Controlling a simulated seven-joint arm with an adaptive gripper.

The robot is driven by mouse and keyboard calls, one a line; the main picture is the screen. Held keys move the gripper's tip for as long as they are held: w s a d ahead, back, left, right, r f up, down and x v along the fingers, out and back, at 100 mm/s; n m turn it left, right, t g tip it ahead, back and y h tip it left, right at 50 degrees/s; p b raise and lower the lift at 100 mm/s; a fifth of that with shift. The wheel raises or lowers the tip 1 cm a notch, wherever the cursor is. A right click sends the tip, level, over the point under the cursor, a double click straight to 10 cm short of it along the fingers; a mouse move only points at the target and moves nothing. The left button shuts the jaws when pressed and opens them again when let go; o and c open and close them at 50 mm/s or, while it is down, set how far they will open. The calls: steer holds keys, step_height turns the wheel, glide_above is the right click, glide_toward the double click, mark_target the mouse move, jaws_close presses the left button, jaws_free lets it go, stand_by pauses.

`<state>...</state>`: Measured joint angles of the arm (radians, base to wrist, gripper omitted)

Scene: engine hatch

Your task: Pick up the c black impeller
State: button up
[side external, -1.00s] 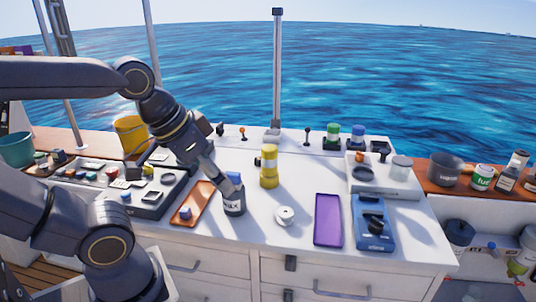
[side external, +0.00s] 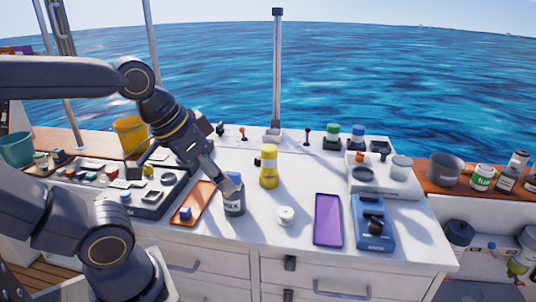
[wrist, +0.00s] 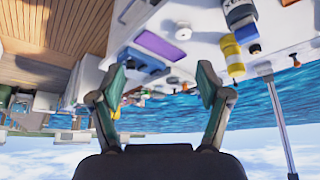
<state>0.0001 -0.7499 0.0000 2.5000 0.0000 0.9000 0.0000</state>
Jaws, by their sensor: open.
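A small black part, which looks like the impeller (side external: 375,227), lies on the front half of a blue tray (side external: 385,242) at the right of the white worktop. The tray also shows in the wrist view (wrist: 146,59), between my fingers and beyond them, where the part's shape is too small to tell. My gripper (side external: 229,182) is open and empty in the wrist view (wrist: 162,82). In the side view it overlaps a dark wax jar (side external: 234,205), well left of the blue tray. I cannot tell whether it touches the jar.
A purple tray (side external: 328,220) and a white spool (side external: 285,215) lie between my gripper and the blue tray. A yellow bottle (side external: 268,172) stands behind. A white box (side external: 395,187) with a dark ring stands behind the blue tray. An orange tray (side external: 198,207) lies left.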

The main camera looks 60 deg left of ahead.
steer(key=w+a+r+n+t+y, duration=0.1)
steer(key=w+a+r+n+t, duration=0.3)
steer(key=w+r, duration=0.85)
steer(key=n+g+y, duration=0.2)
steer(key=n+g, duration=0.3)
steer(key=g, duration=0.1)
glide_above(259, 160)
step_height(259, 160, down, 33)
steer(key=shift+r, duration=0.1)
steer(key=x, duration=0.5)
steer(key=shift+s+a+f, duration=0.1)
steer(key=shift+s+f, duration=0.05)
steer(key=shift+f, duration=0.25)
